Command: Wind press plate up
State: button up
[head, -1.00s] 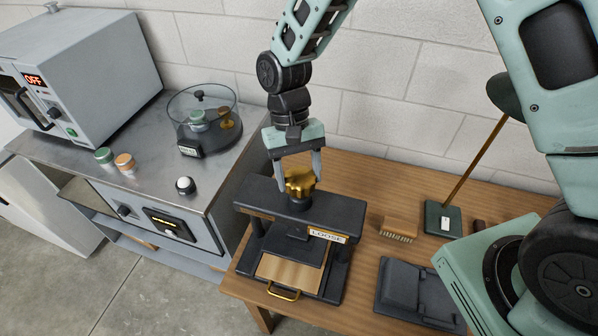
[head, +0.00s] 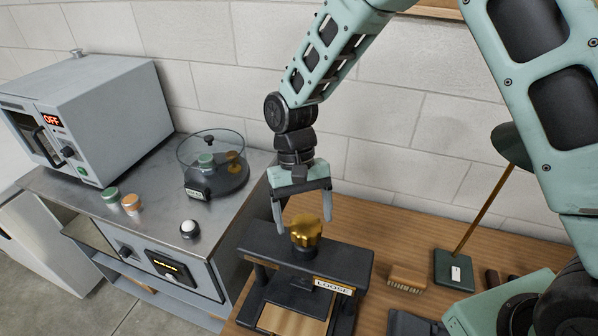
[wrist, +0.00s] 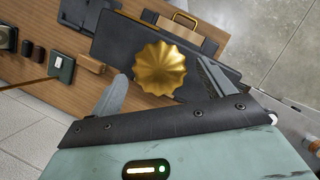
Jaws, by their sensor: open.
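The dark press (head: 318,262) stands on the wooden bench, with a "LOOSE" label (head: 333,287) on its crossbar. A scalloped gold knob (head: 306,231) sits on top of the press; it also shows in the wrist view (wrist: 162,69). In the wrist view the fingers lie apart from the knob, with gaps on both sides.
A brush (head: 407,278) and a green-based lamp (head: 453,271) stand on the bench to the right. At left, a metal counter (head: 150,205) carries an oven (head: 90,120) reading "OFF", a glass-domed dish (head: 213,165) and small jars. A white wall is behind.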

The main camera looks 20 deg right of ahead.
jog(key=b+v, duration=0.4)
jog(key=v, duration=1.1)
jog(key=shift+r, duration=0.4)
jog(key=s+f+n+t+b, duration=0.1)
jog(key=s+f, duration=0.3)
jog(key=s, duration=0.4)
jog(key=s+d+f+n+t+b, duration=0.1)
jog(key=s+f+n+t+b, duration=0.1)
jog(key=s, duration=0.6)
jog(key=s+d+f+n+t+b, duration=0.1)
jog(key=s+f+n+b, duration=0.2)
jog(key=s+f, duration=0.3)
jog(key=shift+s+d+f+n+t+y+b, duration=0.2)
jog(key=shift+s+f+n+t+y+b, duration=0.15)
jog(key=shift+s+n, duration=0.45)
jog(key=shift+s, duration=0.15)
